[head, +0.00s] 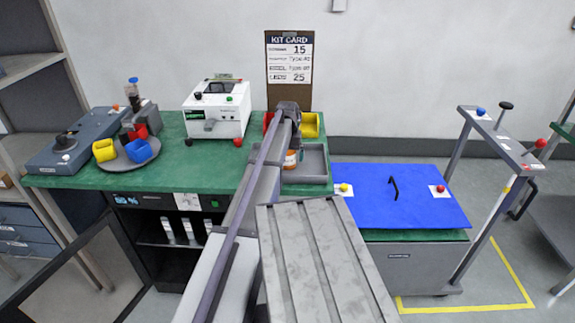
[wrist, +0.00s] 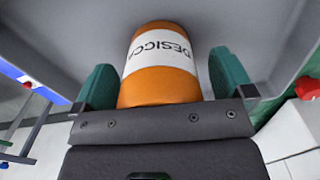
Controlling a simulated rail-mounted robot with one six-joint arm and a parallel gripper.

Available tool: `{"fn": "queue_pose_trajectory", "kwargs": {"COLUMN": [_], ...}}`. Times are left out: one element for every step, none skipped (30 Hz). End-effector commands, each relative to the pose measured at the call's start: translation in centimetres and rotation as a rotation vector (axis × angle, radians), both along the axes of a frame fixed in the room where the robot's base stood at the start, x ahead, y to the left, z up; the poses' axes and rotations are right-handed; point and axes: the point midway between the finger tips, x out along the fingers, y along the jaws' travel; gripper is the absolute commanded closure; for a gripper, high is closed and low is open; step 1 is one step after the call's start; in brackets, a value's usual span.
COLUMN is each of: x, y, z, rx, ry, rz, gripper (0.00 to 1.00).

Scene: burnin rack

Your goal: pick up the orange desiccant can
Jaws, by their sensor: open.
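The orange desiccant can (wrist: 160,84) has a white label band with dark lettering. In the wrist view it stands between the two green fingers of my gripper (wrist: 160,82), with a gap showing at its upper sides. My gripper is open around the can. In the head view a small part of the can (head: 290,160) shows below my arm's end, in the grey tray (head: 313,165) on the green bench. My arm hides most of the can and my fingers there.
A yellow bin (head: 310,125) stands behind the tray, with something red (head: 268,120) left of it. A white instrument (head: 217,107) stands farther left. A blue panel with a handle (head: 400,195) lies to the right. Bench between instrument and tray is clear.

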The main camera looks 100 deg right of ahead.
Motion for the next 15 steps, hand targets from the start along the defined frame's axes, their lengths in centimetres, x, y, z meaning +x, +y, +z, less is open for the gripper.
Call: {"fn": "queue_pose_trajectory", "kwargs": {"x": [0.0, 0.0, 0.01, 0.01, 0.01, 0.01, 0.01, 0.0, 0.0, 0.0, 0.0, 0.0, 0.0, 0.0, 0.0], "y": [0.0, 0.0, 0.0, 0.0, 0.0, 0.0, 0.0, 0.0, 0.0, 0.0, 0.0, 0.0, 0.0, 0.0, 0.0], "z": [0.06, 0.17, 0.21, 0.22, 0.23, 0.23, 0.23, 0.24, 0.24, 0.24, 0.24, 0.23, 0.23, 0.23, 0.23], "rx": [0.0, 0.0, 0.0, 0.0, 0.0, 0.0, 0.0, 0.0, 0.0, 0.0, 0.0, 0.0, 0.0, 0.0, 0.0], "ry": [0.0, 0.0, 0.0, 0.0, 0.0, 0.0, 0.0, 0.0, 0.0, 0.0, 0.0, 0.0, 0.0, 0.0, 0.0], "rz": [0.0, 0.0, 0.0, 0.0, 0.0, 0.0, 0.0, 0.0, 0.0, 0.0, 0.0, 0.0, 0.0, 0.0, 0.0], "gripper": [0.01, 0.01, 0.01, 0.01, 0.02, 0.06, 0.08, 0.11, 0.15, 0.18, 0.21, 0.25, 0.28, 0.31, 0.34]}}
